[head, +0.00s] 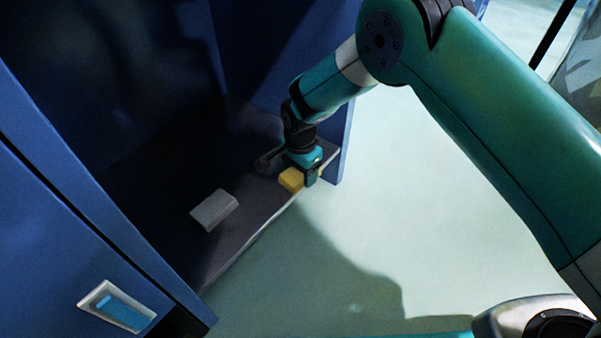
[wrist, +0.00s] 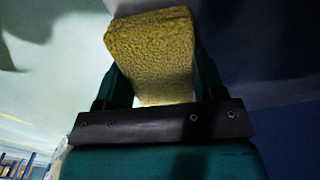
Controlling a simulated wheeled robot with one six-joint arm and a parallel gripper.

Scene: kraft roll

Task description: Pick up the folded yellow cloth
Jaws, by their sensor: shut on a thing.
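The folded yellow cloth (head: 291,180) is at the front right of the dark shelf inside the blue cabinet, near the shelf's front edge. In the wrist view the cloth (wrist: 152,48) is a thick, fuzzy yellow block between the two fingers. My gripper (head: 312,176) points down over it in the head view and is shut on it; the fingers also show in the wrist view (wrist: 160,92). Whether the cloth still touches the shelf I cannot tell.
A grey-white folded block (head: 214,209) lies on the shelf (head: 245,215) to the left. The blue cabinet side wall (head: 345,140) stands close to the right of my gripper. A blue panel with a handle (head: 118,307) is at lower left. The pale floor (head: 390,220) is open.

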